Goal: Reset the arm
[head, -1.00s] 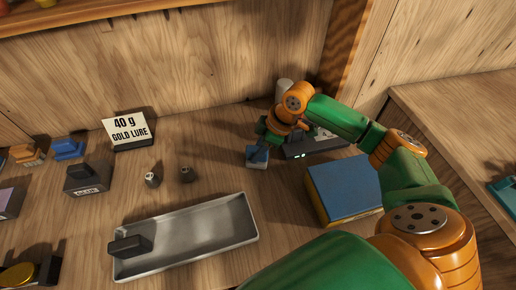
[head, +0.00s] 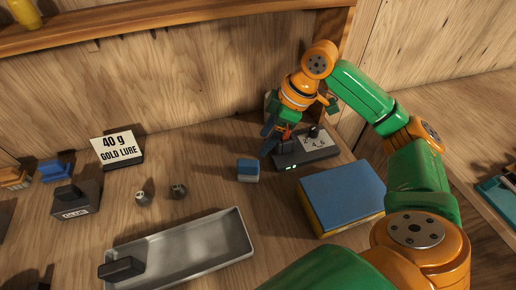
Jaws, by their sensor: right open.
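My right arm comes in from the lower right in green and orange. Its gripper (head: 272,142) is open and points down near the back of the bench. It hangs above and behind a small blue and white block (head: 248,170), apart from it, and beside a dark digital scale (head: 306,153) with small green lights. A light plate marked with digits shows at the back of the scale, partly behind a dark knob. My left gripper is not in view.
A blue box (head: 342,194) stands right of the scale. A metal tray (head: 225,222) holds a dark block at its left end. Two small weights (head: 178,191), a "40 g GOLD LURE" sign (head: 117,149) and a dark labelled block (head: 76,204) stand left. A shelf (head: 190,20) runs above.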

